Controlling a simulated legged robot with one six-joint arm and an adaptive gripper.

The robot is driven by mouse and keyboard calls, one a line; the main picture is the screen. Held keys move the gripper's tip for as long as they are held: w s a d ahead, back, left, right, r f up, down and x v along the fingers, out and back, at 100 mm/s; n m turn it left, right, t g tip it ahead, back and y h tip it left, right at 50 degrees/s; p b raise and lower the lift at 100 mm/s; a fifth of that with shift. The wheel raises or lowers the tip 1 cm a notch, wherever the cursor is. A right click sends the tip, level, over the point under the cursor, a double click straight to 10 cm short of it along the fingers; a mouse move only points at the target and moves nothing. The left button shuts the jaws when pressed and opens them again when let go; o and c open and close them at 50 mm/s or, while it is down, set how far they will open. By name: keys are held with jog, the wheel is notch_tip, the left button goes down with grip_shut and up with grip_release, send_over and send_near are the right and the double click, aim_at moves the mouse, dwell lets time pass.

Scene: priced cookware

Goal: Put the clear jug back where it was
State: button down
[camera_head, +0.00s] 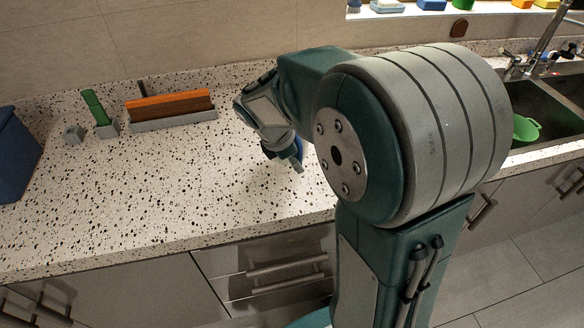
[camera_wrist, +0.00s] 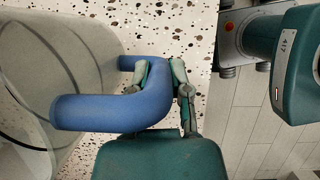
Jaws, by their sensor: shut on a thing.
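The clear jug (camera_wrist: 75,45) fills the left of the wrist view, with see-through walls and a thick blue handle (camera_wrist: 95,111). My gripper (camera_wrist: 160,78) is shut on the blue handle, with one finger on each side of it. In the head view my gripper (camera_head: 285,158) points down over the speckled counter, and a bit of blue (camera_head: 295,148) shows beside it. The jug's body is hidden behind my arm there. I cannot tell whether the jug touches the counter.
On the speckled counter (camera_head: 130,185), a grey rack (camera_head: 175,124) with orange-brown boards (camera_head: 170,106) and a green upright item (camera_head: 95,106) stand at the back left. A blue box (camera_head: 15,155) is at the left edge. A sink (camera_head: 545,112) is at right. The counter's front left is clear.

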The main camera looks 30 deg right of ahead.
jog(key=shift+w+f, duration=0.4)
jog(key=shift+f, duration=0.1)
notch_tip(320, 180, down, 3)
jog(key=shift+w+f, duration=0.1)
jog(key=shift+f, duration=0.05)
jog(key=c, duration=0.6)
grip_release()
